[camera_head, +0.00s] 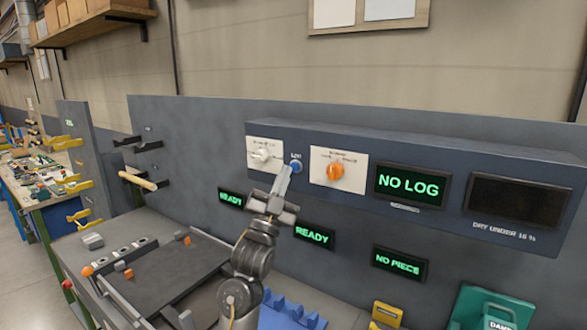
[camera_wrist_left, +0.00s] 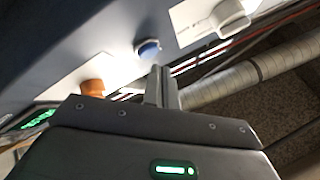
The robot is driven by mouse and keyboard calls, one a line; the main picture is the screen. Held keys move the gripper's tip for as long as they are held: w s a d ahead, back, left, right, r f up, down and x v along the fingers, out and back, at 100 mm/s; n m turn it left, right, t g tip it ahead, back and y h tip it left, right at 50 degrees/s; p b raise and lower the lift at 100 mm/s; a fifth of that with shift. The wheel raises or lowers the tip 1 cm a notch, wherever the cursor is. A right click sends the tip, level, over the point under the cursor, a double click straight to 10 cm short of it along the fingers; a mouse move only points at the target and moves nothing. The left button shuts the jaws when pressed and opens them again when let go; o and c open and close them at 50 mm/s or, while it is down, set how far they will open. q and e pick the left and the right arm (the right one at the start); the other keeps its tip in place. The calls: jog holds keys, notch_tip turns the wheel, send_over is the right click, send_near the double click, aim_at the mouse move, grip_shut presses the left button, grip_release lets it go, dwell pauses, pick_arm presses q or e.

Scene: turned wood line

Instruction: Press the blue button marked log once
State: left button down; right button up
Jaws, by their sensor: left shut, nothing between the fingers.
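The blue button (camera_head: 296,167) marked log sits on the dark control panel (camera_head: 450,160), between a white knob and an orange knob. It also shows in the left wrist view (camera_wrist_left: 148,49), just beyond the fingertips. My left gripper (camera_head: 285,169) is shut and empty, its fingers pointing up at the panel just below and left of the button. In the wrist view the fingertips (camera_wrist_left: 160,70) are close to the button with a small gap seen between them. The display beside the knobs reads NO LOG (camera_head: 408,186). My right gripper is not in view.
The white knob (camera_head: 262,155) is close to the left of my fingers and the orange knob (camera_head: 335,171) to the right. Lower displays read READY (camera_head: 314,236) and NO PIECE (camera_head: 400,263). A dark tray (camera_head: 165,270) and blue holder (camera_head: 290,310) are below.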

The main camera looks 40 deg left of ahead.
pick_arm(q)
jog(key=shift+w, duration=0.1)
jog(key=shift+w, duration=0.35)
jog(key=shift+w, duration=0.35)
dwell(0.6)
jog(key=shift+s, duration=0.8)
jog(key=s, duration=0.1)
jog(key=s+p, duration=0.1)
jog(key=s, duration=0.3)
jog(key=shift+d, duration=0.3)
